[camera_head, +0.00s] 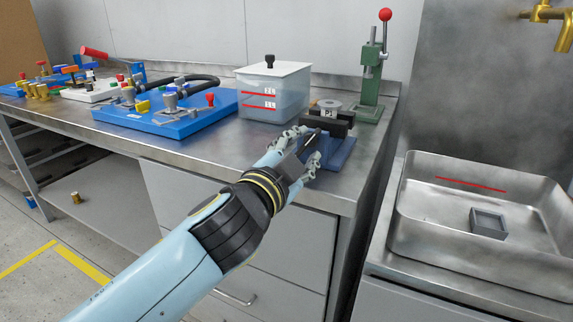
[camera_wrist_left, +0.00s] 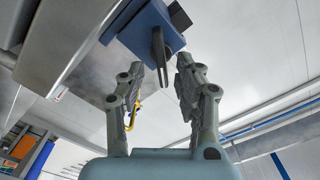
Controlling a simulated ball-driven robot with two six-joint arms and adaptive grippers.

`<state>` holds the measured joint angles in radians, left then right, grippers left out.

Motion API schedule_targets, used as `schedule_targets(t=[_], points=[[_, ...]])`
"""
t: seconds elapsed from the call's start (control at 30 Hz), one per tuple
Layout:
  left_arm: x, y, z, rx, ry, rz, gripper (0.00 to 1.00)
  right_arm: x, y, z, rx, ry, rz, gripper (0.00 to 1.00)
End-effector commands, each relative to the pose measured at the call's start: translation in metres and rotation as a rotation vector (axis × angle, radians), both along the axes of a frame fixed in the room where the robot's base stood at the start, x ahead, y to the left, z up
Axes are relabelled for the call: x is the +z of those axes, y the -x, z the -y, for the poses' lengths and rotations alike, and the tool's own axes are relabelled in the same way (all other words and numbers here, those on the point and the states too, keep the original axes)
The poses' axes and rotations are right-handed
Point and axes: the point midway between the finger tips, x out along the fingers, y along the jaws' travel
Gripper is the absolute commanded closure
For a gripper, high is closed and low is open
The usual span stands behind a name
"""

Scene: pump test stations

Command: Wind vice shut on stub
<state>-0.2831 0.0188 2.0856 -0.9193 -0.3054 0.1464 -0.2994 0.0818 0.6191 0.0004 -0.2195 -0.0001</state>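The vice (camera_head: 340,152) has a blue body and dark jaws and stands at the bench's front right corner. A grey round stub (camera_head: 330,104) with a label sits at its jaws; whether the jaws touch it I cannot tell. My left gripper (camera_head: 308,146) is open in front of the vice. In the left wrist view, the vice's blue body (camera_wrist_left: 143,30) is at the top, and its dark handle (camera_wrist_left: 158,45) reaches down between the spread fingers of the left gripper (camera_wrist_left: 162,66), with gaps visible on both sides. My right gripper is not in view.
A lidded clear tank (camera_head: 272,95) stands behind the vice, left of a green press (camera_head: 368,80) with a red knob. A blue pump board (camera_head: 185,122) lies further left. A steel sink (camera_head: 420,215) holding a small grey box (camera_head: 488,222) is at right.

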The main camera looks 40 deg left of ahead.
Motion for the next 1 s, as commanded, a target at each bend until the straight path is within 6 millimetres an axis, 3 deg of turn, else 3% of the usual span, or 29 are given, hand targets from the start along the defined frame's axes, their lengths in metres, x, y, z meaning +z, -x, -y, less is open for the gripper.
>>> schedule_targets(t=[0.2, 0.4, 0.7, 0.9, 1.0], points=[[-0.002, 0.052, 0.012, 0.003, 0.003, -0.005, 0.66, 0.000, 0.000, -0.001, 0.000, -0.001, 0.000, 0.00], [-0.001, 0.082, 0.019, 0.001, 0.000, -0.001, 0.66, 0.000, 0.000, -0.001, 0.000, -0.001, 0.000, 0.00], [0.000, 0.093, 0.022, -0.001, 0.000, -0.001, 0.66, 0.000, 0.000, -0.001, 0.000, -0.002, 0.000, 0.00], [-0.001, 0.092, 0.022, -0.001, 0.012, 0.003, 0.66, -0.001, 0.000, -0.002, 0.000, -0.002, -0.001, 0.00], [-0.005, 0.083, 0.017, -0.001, 0.108, 0.030, 0.66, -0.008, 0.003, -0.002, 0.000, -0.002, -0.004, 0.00]])
